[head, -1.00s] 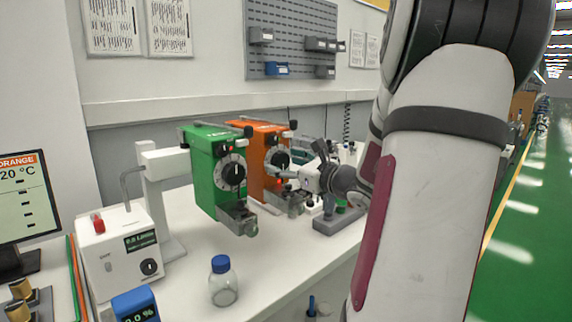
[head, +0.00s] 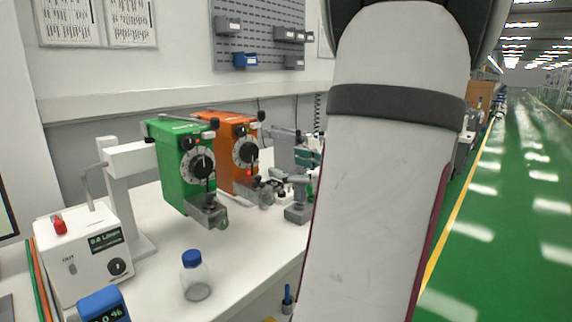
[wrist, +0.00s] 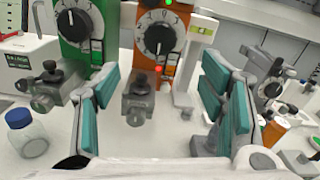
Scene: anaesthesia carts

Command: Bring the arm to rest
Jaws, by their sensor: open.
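My arm (head: 385,190) fills the right half of the head view, white with a dark band. It hides most of my gripper there. In the wrist view my gripper (wrist: 160,78) is open and empty. Its two teal-padded fingers stand wide apart, one on each side of the view. The orange vaporizer (wrist: 180,68) with its black dial appears beyond the fingers, in the gap between them. The green vaporizer (wrist: 97,18) stands to its left. Neither finger visibly holds anything.
The white bench (head: 165,235) carries a blue-capped bottle (head: 195,277), a white flow box (head: 85,258) and a blue readout (head: 103,305). The orange (head: 236,150) and green (head: 182,165) vaporizers stand behind. The green floor (head: 510,215) at right is open.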

